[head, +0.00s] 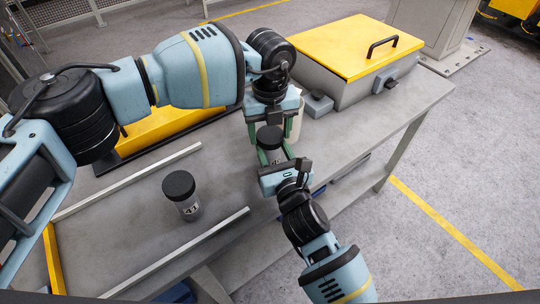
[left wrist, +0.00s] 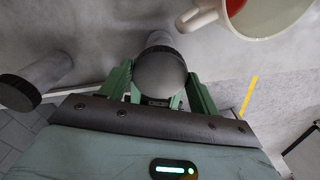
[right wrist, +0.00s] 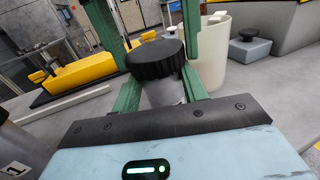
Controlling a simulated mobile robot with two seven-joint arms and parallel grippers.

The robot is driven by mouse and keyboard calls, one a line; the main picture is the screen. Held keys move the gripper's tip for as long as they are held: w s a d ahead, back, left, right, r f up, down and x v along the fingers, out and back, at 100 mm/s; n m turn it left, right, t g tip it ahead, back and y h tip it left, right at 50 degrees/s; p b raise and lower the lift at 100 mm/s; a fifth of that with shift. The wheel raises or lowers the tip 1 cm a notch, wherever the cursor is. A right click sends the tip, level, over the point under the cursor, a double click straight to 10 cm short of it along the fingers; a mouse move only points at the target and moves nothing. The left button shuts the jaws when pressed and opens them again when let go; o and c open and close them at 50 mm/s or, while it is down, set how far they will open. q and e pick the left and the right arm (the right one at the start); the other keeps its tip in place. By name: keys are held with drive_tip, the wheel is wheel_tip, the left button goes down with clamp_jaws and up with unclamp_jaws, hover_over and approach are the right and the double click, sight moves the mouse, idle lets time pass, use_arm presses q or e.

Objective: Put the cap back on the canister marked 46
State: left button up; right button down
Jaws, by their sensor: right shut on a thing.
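A grey canister (right wrist: 165,92) with a ribbed black cap (right wrist: 155,60) on top stands between my two grippers. Its number is hidden. My right gripper (head: 275,160) is shut on the canister's body from the near side. My left gripper (head: 272,132) reaches down from the far side, with its fingers apart on either side of the cap. In the left wrist view the left fingers (left wrist: 160,85) straddle the round top, with small gaps showing. A second capped canister (head: 188,207), marked what looks like 41, stands upright on the bench to the left.
A cream mug (right wrist: 212,50) with a red inside stands just behind the held canister. A grey box with a yellow lid (head: 345,48) and a small grey block (head: 318,104) are at the back right. Pale rails (head: 190,255) cross the bench (head: 225,180). Its front edge is close.

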use_arm(q)
drive_tip(key=c, duration=0.6)
drive_tip(key=shift+m, duration=1.6)
drive_tip(key=shift+c, duration=0.2)
drive_tip(key=o, duration=1.1)
drive_tip(key=shift+r, duration=2.25)
